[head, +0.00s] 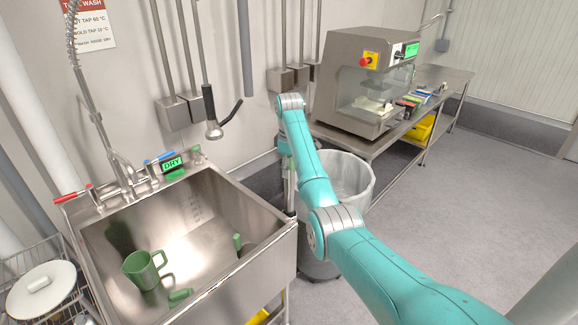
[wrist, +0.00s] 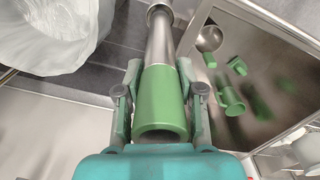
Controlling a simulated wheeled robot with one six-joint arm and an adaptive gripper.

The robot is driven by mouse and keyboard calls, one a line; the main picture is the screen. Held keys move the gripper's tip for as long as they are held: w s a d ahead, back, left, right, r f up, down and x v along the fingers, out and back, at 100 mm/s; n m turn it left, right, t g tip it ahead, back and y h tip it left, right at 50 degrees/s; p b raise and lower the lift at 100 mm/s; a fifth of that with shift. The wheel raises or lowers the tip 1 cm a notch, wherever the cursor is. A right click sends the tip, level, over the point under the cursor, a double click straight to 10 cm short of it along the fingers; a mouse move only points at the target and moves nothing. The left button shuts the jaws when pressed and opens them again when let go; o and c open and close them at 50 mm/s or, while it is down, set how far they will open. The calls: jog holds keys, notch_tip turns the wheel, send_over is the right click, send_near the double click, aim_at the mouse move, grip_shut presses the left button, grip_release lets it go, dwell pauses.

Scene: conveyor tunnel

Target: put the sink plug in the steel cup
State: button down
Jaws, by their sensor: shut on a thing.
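My gripper (wrist: 158,85) is shut on a green-handled steel tool (wrist: 161,95), with one finger on each side of the green sleeve. Its steel shaft runs to a rounded end at the top of the wrist view. In the head view my arm covers most of the gripper, beside the sink's right side. A small round steel cup (wrist: 209,38) seems to lie in the sink, against a green piece (wrist: 210,60); the head view does not clearly show it. A small green piece (wrist: 238,66), possibly the sink plug, lies near it and also in the head view (head: 180,295).
A lined bin (head: 350,180) stands right of the sink, close to my gripper. A steel bench (head: 455,80) carries a machine (head: 365,70). A dish rack (head: 25,265) is at left. Floor at right is clear.

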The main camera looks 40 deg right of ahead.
aim_at(289, 186)
jog(key=shift+f, duration=3.95)
jog(key=c, duration=0.6)
grip_release()
jog(key=shift+c, duration=0.2)
jog(key=shift+r, duration=3.75)
